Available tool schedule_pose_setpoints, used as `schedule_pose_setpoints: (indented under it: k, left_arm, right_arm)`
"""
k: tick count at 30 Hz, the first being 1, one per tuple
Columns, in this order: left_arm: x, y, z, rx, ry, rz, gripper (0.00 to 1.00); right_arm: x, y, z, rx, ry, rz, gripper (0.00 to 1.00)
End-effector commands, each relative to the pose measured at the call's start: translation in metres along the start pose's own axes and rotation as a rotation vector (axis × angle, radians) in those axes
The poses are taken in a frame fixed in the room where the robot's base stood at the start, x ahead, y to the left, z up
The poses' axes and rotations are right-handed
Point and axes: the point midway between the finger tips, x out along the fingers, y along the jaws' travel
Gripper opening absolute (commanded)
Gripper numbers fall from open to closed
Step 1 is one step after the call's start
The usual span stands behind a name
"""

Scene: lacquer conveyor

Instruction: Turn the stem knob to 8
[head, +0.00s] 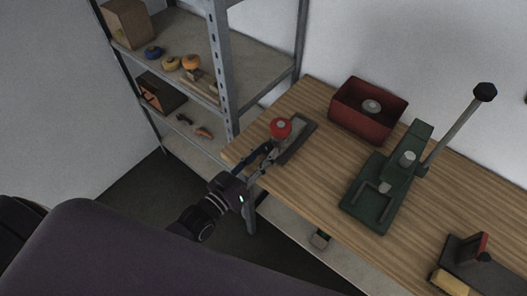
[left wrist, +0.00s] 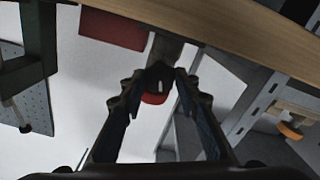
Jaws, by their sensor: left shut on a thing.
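A device with a red round top (head: 280,128) stands on a dark base plate (head: 296,142) near the left end of the wooden bench. My left gripper (head: 264,160) reaches it from the front left, below the red top. In the left wrist view, my left gripper (left wrist: 159,77) has a finger on each side of a dark knob (left wrist: 160,74) with a white mark, and is shut on it. A grey cylinder (left wrist: 166,48) and part of the red top (left wrist: 154,99) show beside the knob. No scale numbers can be read. My right gripper is not in view.
A dark red bin (head: 352,122) and a green lever press (head: 365,208) stand further right on the wooden bench (head: 315,195). A metal shelf (head: 222,60) with small parts and a cardboard box (head: 127,20) stands at the left, close to the bench end.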

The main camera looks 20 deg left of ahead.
Motion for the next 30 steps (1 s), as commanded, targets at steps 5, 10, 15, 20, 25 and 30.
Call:
schedule_pose_setpoints:
  k: [5, 10, 15, 20, 25, 30]
  left_arm:
    - [-0.0006, -0.0003, 0.0010, 0.106, -0.004, -0.002, 0.05]
    - [-0.0005, -0.0002, 0.0012, 0.171, -0.004, -0.001, 0.05]
    - [-0.0006, -0.0002, 0.0016, 0.205, -0.004, -0.001, 0.05]
    - [-0.0006, -0.0003, 0.0019, 0.216, -0.004, -0.001, 0.05]
    - [-0.0006, -0.0004, 0.0020, 0.216, -0.004, -0.001, 0.05]
    - [-0.0007, -0.0004, 0.0020, 0.215, -0.004, -0.001, 0.34]
  right_arm:
    - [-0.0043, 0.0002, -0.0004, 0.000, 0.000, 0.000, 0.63]
    - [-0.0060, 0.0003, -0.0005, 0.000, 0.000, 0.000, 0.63]
    - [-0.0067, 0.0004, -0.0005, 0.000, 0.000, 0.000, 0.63]
    - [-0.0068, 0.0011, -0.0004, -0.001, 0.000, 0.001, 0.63]
    - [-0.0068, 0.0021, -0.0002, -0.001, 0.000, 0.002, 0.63]
    - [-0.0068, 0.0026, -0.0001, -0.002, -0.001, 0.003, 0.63]
